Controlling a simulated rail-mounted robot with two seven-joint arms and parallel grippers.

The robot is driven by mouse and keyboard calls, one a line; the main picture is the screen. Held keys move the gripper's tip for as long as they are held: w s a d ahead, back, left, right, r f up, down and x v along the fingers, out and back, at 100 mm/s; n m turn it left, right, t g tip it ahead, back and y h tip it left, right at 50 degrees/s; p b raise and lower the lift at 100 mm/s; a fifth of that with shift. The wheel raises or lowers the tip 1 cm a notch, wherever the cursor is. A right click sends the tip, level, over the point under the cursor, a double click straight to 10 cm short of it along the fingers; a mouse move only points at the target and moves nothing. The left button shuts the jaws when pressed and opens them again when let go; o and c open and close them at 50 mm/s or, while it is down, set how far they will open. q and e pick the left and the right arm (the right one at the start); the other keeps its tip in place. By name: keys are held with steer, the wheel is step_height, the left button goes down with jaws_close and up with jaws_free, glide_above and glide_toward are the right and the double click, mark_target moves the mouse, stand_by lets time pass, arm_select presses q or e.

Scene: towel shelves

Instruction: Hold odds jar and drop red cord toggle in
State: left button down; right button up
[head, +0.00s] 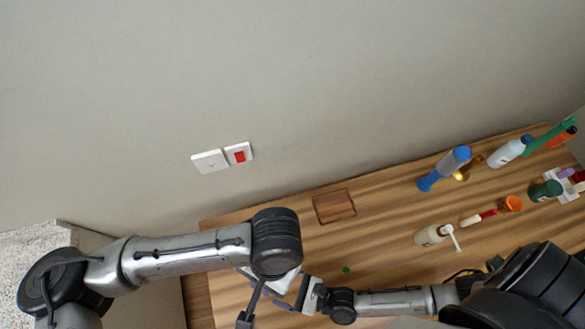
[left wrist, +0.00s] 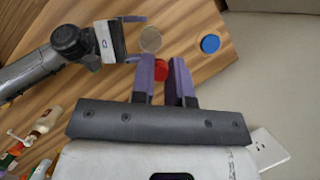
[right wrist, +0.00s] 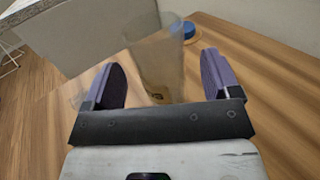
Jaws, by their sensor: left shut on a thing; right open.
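My left gripper (left wrist: 167,66) is shut on the red cord toggle (left wrist: 160,72), which shows between its purple fingers in the left wrist view. The clear odds jar (right wrist: 155,62) stands upright on the wooden table in the right wrist view. Its round top (left wrist: 150,39) shows just beyond the toggle in the left wrist view. My right gripper (right wrist: 158,78) is open, its two fingers spread to either side of the jar. In the head view my left arm hides the jar and toggle.
In the head view a wooden tray (head: 333,206) lies near the wall, with a small green piece (head: 346,269) in front. A white pump bottle (head: 433,235) and several other bottles crowd the right side.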

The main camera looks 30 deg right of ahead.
steer(key=shift+x, duration=2)
steer(key=shift+s, duration=0.1)
steer(key=c, duration=1)
arm_select(q)
step_height(320, 180, down, 11)
steer(key=a, duration=0.1)
steer(key=shift+s, duration=0.2)
steer(key=c, duration=1)
jaws_free()
steer(key=shift+r, duration=0.1)
steer(key=shift+c, duration=0.2)
